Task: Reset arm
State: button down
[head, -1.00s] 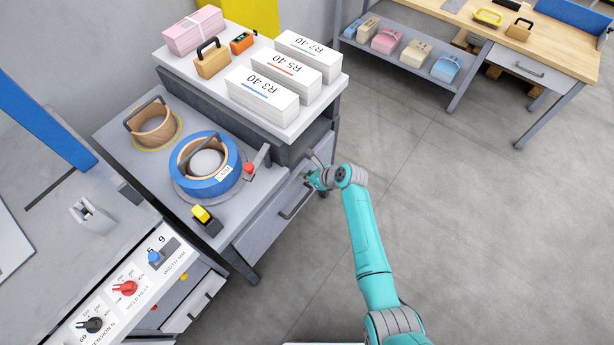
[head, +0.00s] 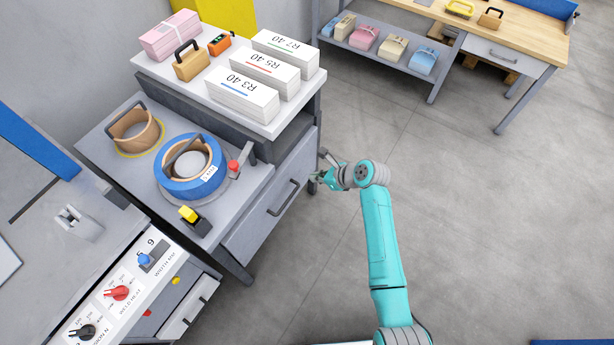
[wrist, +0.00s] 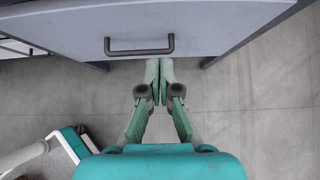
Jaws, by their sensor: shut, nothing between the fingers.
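My gripper (head: 318,181) is in front of the grey cabinet's drawer, to the right of its handle in the head view. In the wrist view my gripper (wrist: 157,82) has its two green fingers together with nothing between them. The dark drawer handle (head: 283,197) is on the grey drawer front (head: 262,217). The handle also shows in the wrist view (wrist: 139,52), just beyond the fingertips and apart from them. My arm reaches up from the bottom of the head view over open floor.
The cabinet top (head: 143,68) carries paper stacks, a pink bundle (head: 170,36) and a wooden block with a handle (head: 192,63). Tape rolls, including a blue one (head: 191,167), sit on the lower bench. A wooden workbench (head: 520,35) stands at the back right. Grey floor (head: 490,220) is clear on the right.

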jog(key=shift+s+d+r, duration=0.3)
jog(key=shift+d+r, duration=0.15)
jog(key=shift+r, duration=0.05)
jog(key=s+d+f+n+t+h, duration=0.1)
jog(key=s+d+f+n, duration=0.15)
jog(key=s, duration=0.45)
jog(key=s+d+f+n+t+h, duration=0.2)
jog(key=s+f, duration=0.2)
jog(key=s, duration=0.2)
jog(key=s+d+r+n+t+h, duration=0.1)
jog(key=s+d+n, duration=0.15)
jog(key=s, duration=0.35)
jog(key=s+d+r+n+t+h, duration=0.1)
jog(key=s+n, duration=0.2)
jog(key=s, duration=0.4)
jog(key=s+d+r+n+t+h, duration=0.1)
jog(key=s+r+n+t, duration=0.1)
jog(key=s+r+n, duration=0.5)
jog(key=s+d+r+n+t+h, duration=0.1)
jog(key=s+d+r+n+t, duration=0.1)
jog(key=s+r+n, duration=0.6)
jog(key=s+r, duration=0.4)
jog(key=r, duration=0.5)
jog(key=shift+s+d+r+t, duration=0.25)
jog(key=shift+s+d+t, duration=0.05)
jog(key=shift+s, duration=0.1)
